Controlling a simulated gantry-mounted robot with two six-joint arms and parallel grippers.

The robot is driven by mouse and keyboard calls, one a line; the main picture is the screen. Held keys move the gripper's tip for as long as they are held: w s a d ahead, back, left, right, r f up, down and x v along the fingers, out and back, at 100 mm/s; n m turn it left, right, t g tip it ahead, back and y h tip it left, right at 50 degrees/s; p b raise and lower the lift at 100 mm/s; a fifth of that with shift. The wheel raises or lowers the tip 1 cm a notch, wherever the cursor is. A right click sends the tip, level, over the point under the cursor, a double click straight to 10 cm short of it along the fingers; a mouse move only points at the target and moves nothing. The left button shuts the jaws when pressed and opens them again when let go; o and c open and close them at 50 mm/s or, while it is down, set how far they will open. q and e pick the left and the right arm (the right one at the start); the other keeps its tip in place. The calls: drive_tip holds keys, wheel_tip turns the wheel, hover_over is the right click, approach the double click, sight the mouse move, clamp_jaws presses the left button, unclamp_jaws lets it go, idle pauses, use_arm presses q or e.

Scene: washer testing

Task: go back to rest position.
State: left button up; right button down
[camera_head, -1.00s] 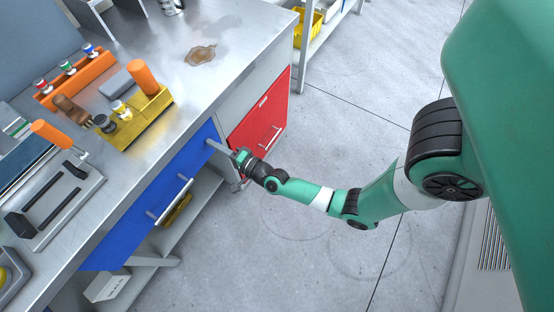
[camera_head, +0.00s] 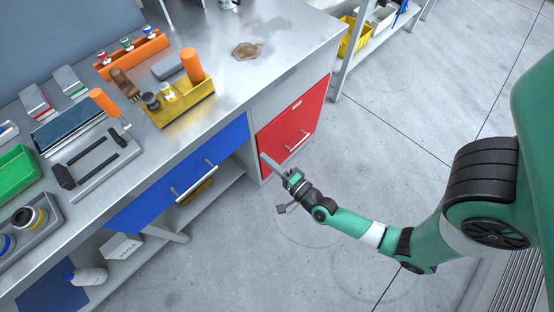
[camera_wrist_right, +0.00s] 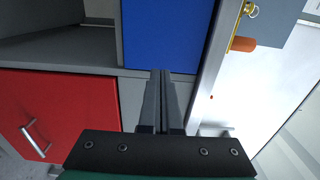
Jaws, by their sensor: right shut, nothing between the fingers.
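My right gripper (camera_head: 272,163) is shut and empty in the head view. It is in front of the workbench, by the gap between the blue drawer (camera_head: 150,195) and the red drawer (camera_head: 280,140). In the right wrist view the two fingers (camera_wrist_right: 163,85) lie together, pointing toward the cabinet front beside the blue drawer (camera_wrist_right: 160,35), with the red drawer (camera_wrist_right: 60,115) at the left. Both drawers look shut. My left gripper is not in view.
The metal workbench (camera_head: 225,75) holds a yellow tool holder (camera_head: 185,108), an orange rack (camera_head: 130,58), a green bin (camera_head: 15,170) and a grey fixture (camera_head: 85,180). A shelf with a yellow bin (camera_head: 353,38) stands at the back. The floor (camera_head: 390,120) to the right is clear.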

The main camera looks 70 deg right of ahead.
drive_tip(key=v, duration=0.3)
